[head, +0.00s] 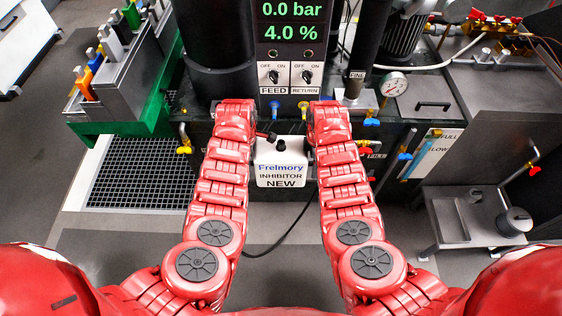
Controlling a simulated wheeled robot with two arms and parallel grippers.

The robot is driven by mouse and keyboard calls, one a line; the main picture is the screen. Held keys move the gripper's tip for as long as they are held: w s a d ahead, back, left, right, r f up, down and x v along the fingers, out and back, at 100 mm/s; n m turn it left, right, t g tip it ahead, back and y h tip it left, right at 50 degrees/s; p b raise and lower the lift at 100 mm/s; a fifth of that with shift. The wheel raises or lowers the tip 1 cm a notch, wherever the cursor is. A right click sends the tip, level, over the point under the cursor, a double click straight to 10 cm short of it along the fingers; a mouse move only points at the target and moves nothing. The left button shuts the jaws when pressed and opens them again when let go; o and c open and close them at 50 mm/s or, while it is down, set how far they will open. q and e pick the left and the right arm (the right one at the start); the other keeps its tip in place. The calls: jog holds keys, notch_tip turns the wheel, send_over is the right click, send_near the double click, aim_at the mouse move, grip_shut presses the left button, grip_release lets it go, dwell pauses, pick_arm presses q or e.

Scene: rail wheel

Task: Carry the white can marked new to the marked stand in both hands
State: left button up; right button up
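The white can (281,168) marked "Frelmory INHIBITOR NEW" is upright between my two forearms, in front of the dark machine cabinet. My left gripper (264,136) is mostly hidden by its wrist, and only a small dark part shows by the can's upper left. My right gripper (310,152) is also mostly hidden, with a dark part by the can's right side. I cannot tell whether either one touches the can or how its fingers stand. What is under the can is hidden. A low grey stand (457,220) is at the right; I see no clear marking on it.
A grey pot (514,222) is on the low stand's right part. The control panel (289,45) and pressure gauge (394,85) are behind the can. A green-edged bench (125,128) and floor grating (135,172) lie left. A dark cable (290,232) crosses the floor.

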pick_arm(q)
grip_shut()
pick_arm(e)
grip_shut()
pick_arm(q)
jog(key=shift+r, duration=0.15)
pick_arm(e)
jog(key=shift+r, duration=0.1)
